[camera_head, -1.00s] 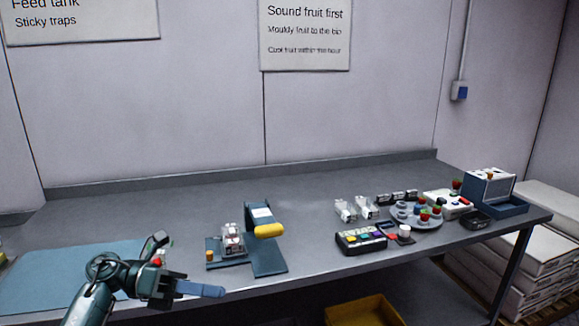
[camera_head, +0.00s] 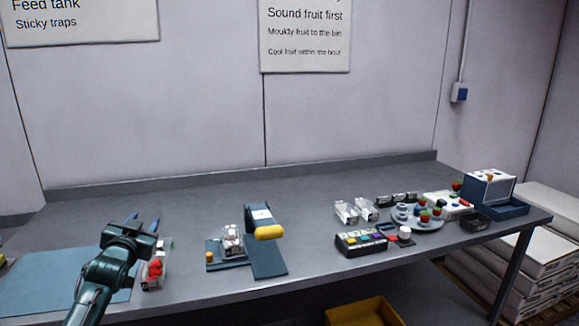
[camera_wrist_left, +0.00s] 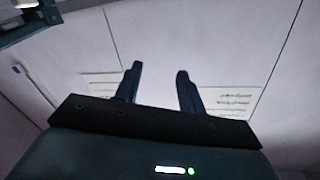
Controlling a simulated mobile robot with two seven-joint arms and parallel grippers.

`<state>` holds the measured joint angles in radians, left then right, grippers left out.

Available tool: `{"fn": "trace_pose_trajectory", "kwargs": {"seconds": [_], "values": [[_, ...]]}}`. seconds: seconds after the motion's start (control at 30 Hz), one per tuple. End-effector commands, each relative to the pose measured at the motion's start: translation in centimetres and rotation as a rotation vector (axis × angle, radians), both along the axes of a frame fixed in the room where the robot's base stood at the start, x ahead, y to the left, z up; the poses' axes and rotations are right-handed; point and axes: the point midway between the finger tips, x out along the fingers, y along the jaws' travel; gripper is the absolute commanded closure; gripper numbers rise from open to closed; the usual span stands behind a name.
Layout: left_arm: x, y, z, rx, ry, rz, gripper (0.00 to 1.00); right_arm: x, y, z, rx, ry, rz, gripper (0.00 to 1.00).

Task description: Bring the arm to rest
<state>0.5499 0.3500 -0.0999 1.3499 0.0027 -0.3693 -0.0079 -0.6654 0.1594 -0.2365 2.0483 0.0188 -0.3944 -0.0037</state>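My left gripper (camera_head: 143,222) is over the left part of the grey bench, its fingers pointing away toward the wall. In the left wrist view the two dark fingers (camera_wrist_left: 157,82) stand apart with nothing between them. The left arm comes in from the bottom left and covers part of the blue mat (camera_head: 40,285). A clear punnet with red berries (camera_head: 155,272) stands just right of the gripper, partly hidden by it. My right gripper is not in view.
A blue stand with a yellow handle (camera_head: 270,232) is right of the punnet, with another clear punnet (camera_head: 231,243) on it. A yellow crate (camera_head: 362,312) is below. The bench's back strip is clear.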

Motion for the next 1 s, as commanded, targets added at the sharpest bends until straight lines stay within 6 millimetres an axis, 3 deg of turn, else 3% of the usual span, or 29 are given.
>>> {"fn": "trace_pose_trajectory", "kwargs": {"seconds": [0.1,0.37,0.47,0.6,0.7,0.8,0.9,1.0], "values": [[-2.0,-2.0,-4.7,-0.032,0.079,-0.030,0.60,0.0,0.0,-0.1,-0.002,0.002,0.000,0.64],[-9.1,-7.6,-14.1,-0.060,0.204,-0.118,0.60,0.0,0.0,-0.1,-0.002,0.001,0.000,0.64],[-13.3,-10.2,-17.9,-0.085,0.267,-0.157,0.60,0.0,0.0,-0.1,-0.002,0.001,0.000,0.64],[-21.4,-14.3,-23.0,-0.146,0.372,-0.215,0.60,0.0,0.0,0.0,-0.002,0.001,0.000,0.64],[-27.5,-17.0,-25.4,-0.201,0.446,-0.246,0.60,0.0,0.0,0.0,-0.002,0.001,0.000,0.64],[-32.7,-19.0,-26.5,-0.253,0.507,-0.264,0.60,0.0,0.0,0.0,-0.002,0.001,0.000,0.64],[-36.5,-20.3,-26.8,-0.294,0.551,-0.273,0.60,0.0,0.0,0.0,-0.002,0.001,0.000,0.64],[-38.7,-21.1,-26.8,-0.320,0.576,-0.276,0.60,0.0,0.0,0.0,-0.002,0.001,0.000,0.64]]}}
